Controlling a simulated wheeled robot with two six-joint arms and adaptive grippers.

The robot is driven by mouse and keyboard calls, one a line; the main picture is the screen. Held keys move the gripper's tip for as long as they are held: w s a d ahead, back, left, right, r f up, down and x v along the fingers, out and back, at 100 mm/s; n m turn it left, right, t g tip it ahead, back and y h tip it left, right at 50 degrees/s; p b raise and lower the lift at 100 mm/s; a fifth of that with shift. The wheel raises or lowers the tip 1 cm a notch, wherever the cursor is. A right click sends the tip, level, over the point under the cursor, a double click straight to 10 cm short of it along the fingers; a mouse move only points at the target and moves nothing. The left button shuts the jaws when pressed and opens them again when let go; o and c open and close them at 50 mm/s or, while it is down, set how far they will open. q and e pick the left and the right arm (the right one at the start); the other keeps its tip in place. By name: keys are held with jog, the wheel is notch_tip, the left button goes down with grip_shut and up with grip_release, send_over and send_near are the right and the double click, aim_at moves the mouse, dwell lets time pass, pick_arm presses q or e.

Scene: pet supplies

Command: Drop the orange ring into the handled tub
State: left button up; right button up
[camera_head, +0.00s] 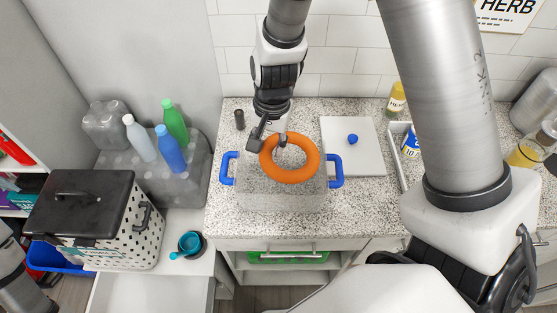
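The orange ring (290,177) is in the middle of the head view, in front of the handled tub as seen from above. My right gripper (268,142) points down and grips the ring's far left rim, one finger outside and one through the hole. The handled tub (262,198) is a grey, see-through box on the speckled counter, with a blue handle on its left (227,168) and right. The ring appears to hang above the tub's opening and hides part of it; its exact height is hard to tell. My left gripper is out of view.
A white board (368,160) with a small blue ball (352,139) lies right of the tub. A dark small cylinder (239,120) stands behind left. Bottles (171,150) and a black-lidded basket (105,225) are at left. My large arm link covers the right.

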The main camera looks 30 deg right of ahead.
jog(key=shift+w+d+f, duration=0.1)
jog(key=shift+w+d, duration=0.1)
jog(key=shift+w, duration=0.1)
jog(key=r, duration=0.8)
jog(key=s+r, duration=0.1)
jog(key=r, duration=0.3)
jog(key=shift+d, duration=0.25)
